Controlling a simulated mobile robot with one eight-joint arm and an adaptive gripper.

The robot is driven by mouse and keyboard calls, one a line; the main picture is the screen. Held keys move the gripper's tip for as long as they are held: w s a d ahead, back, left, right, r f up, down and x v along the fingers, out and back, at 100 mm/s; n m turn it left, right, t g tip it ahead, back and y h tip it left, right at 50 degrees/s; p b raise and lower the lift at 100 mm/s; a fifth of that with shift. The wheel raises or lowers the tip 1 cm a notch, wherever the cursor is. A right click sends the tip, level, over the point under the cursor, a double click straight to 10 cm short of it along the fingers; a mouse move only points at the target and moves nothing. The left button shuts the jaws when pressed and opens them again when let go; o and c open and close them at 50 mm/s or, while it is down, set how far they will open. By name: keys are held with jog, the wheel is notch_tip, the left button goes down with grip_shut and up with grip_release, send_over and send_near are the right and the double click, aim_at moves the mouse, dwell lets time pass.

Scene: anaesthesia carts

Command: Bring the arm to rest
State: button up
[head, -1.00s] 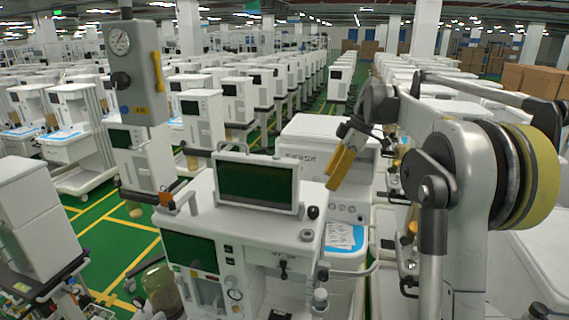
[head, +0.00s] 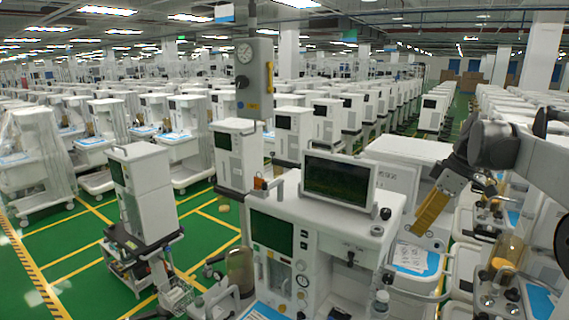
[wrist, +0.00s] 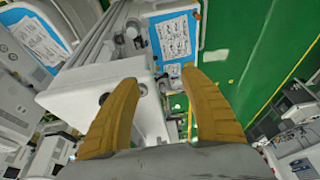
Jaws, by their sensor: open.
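My gripper (head: 432,212) shows right of centre in the head view, its yellow fingers pointing down and left. It is just right of the screen of the nearest anaesthesia cart (head: 330,218), apart from it as far as I can tell. In the wrist view my gripper (wrist: 150,85) has its two yellow fingers spread wide apart, with nothing held between them. Beyond the fingers are a white cart top (wrist: 75,95) and a blue-edged printed sheet (wrist: 172,36). My arm comes in from the right edge of the head view.
A grey gauge box (head: 254,80) on a pole rises behind the nearest cart. A smaller white cart (head: 143,195) stands to the left. Rows of carts fill the back. Open green floor (head: 75,255) lies at the lower left.

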jog(key=s+a+f+m+t+h+b, duration=0.1)
jog(key=s+a+f+m+b, duration=0.2)
jog(key=s+f+b, duration=0.6)
jog(key=s+a+f+m+t+h+b, duration=0.1)
jog(key=s+a+f+m+b, duration=0.3)
jog(key=f+b, duration=0.7)
jog(key=s+a+f+m+t+h+b, duration=0.1)
jog(key=s+a+f+m+t+b, duration=0.2)
jog(key=f, duration=1.8)
jog(key=s+a+m+b, duration=0.1)
jog(key=s+a+b, duration=0.3)
jog(key=s+b, duration=0.3)
jog(key=shift+s+a+f, duration=0.2)
jog(key=shift+s, duration=1.6)
